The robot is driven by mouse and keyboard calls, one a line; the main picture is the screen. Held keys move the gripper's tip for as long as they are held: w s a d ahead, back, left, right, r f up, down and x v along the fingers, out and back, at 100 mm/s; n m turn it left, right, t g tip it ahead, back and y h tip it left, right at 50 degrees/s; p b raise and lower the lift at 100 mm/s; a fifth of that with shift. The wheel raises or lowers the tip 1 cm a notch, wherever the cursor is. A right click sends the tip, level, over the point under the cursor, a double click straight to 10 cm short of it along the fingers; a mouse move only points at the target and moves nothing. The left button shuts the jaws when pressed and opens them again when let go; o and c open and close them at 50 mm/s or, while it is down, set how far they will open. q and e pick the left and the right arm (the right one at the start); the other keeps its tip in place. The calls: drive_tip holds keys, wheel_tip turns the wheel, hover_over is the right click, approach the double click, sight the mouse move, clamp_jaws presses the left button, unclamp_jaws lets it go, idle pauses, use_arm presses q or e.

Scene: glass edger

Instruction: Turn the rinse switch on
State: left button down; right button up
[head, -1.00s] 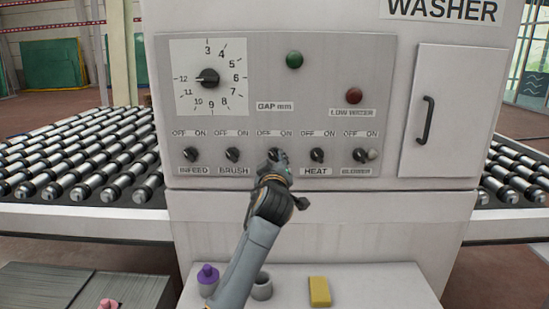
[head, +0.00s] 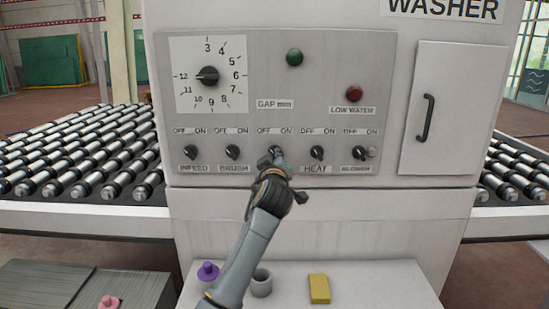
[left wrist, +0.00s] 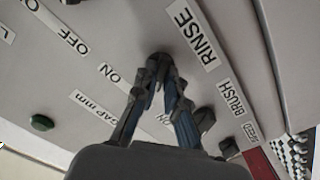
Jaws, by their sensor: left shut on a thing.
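The rinse switch (head: 276,150) is a small black knob in the middle of the switch row on the grey washer panel. In the left wrist view, the dark knob (left wrist: 160,59) sits at the fingertips beside the RINSE label (left wrist: 194,35). My left gripper (head: 271,160) reaches up to it from below and is shut on it; the fingertips also show in the left wrist view (left wrist: 157,78). The fingers cover much of the knob, so I cannot tell which way it points. My right gripper is not in view.
Infeed (head: 190,153) and brush (head: 232,152) knobs are to the left; heat (head: 317,153) and blower (head: 360,154) knobs are to the right. A gap dial (head: 208,76) is above. A shelf below holds a grey cup (head: 261,284) and a yellow block (head: 319,289).

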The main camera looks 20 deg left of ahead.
use_arm(q)
drive_tip(key=shift+m, duration=0.3)
drive_tip(key=shift+m+p, duration=3.25)
drive_tip(key=shift+m, duration=3.35)
